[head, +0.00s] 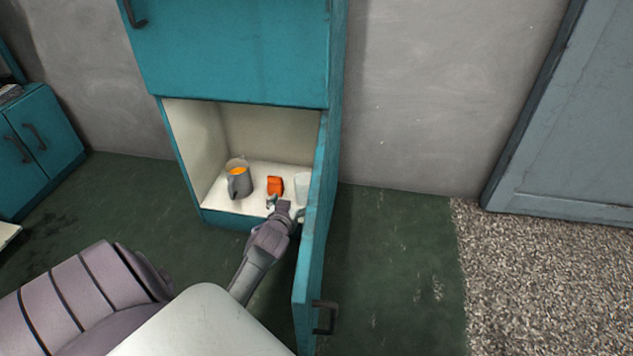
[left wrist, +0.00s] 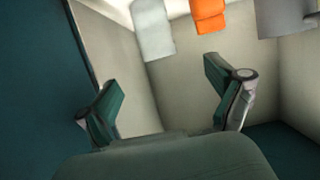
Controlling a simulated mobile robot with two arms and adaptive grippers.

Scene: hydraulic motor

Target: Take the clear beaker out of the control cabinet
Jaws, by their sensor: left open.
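The clear beaker (head: 303,186) stands at the right of the open lower compartment of the teal control cabinet (head: 235,60), close to the open door. In the left wrist view the beaker (left wrist: 153,32) is at the top, beyond the fingers and roughly between them. My left gripper (head: 285,205) is at the compartment's front edge, just in front of the beaker and slightly left of it. Its fingers are spread with nothing between them, as the left wrist view (left wrist: 160,80) shows. The beaker's lower part is partly hidden in the head view. My right gripper is not in view.
An orange object (head: 275,185) stands left of the beaker, and a grey jug (head: 240,184) with orange inside stands farther left. The open cabinet door (head: 313,240) edges the right side, close to my left gripper. A smaller teal cabinet (head: 45,145) stands at far left.

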